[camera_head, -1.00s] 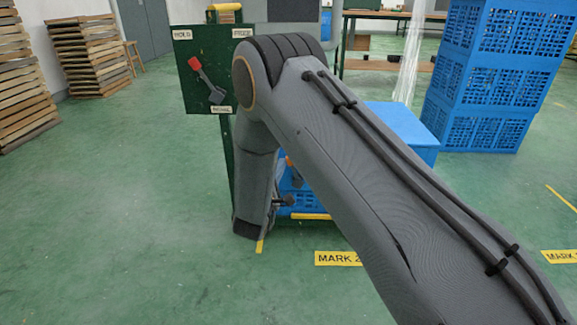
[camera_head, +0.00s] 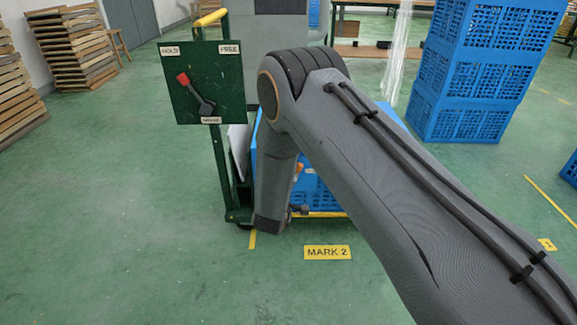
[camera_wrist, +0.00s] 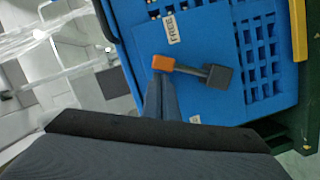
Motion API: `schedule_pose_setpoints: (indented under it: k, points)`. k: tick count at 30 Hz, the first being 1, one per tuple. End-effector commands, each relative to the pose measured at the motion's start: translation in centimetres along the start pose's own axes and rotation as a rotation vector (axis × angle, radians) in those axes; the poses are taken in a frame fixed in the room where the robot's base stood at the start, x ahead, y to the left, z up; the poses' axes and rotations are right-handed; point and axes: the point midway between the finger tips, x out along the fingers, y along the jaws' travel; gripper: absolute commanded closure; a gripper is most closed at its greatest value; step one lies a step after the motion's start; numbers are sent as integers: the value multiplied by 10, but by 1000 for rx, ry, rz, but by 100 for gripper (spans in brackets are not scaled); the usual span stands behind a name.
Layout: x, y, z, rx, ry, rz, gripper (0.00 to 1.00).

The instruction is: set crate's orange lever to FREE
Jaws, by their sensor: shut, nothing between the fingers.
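The blue crate (camera_head: 316,190) sits low on the green trolley, partly hidden by my arm. In the wrist view its blue wall (camera_wrist: 205,45) carries an orange-tipped lever (camera_wrist: 178,65) on a dark grey pivot block (camera_wrist: 219,77). The lever points left, below the FREE label (camera_wrist: 171,27). A second white label (camera_wrist: 195,119) is mostly hidden. My gripper (camera_wrist: 161,82) is shut and empty, its fingertips at the lever's orange end; I cannot tell if they touch. The orange end (camera_head: 299,169) also shows small beside my arm in the head view.
A green board (camera_head: 228,90) on the trolley has a separate red-ended lever (camera_head: 184,79) leaning toward HOLD. A yellow MARK 2 label (camera_head: 327,252) lies on the floor. Blue crates (camera_head: 480,70) stand at right, wooden pallets (camera_head: 75,45) at left. Floor at front left is clear.

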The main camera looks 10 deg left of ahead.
Motion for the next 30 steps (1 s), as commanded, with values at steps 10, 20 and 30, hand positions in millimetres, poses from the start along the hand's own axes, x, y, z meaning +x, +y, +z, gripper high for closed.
schedule_pose_setpoints:
  k: [10,20,30]
  points:
    - [2,2,5,-2,-2,1,100]
    - [2,2,7,-2,-6,2,100]
    - [-3,10,-27,1,-7,6,100]
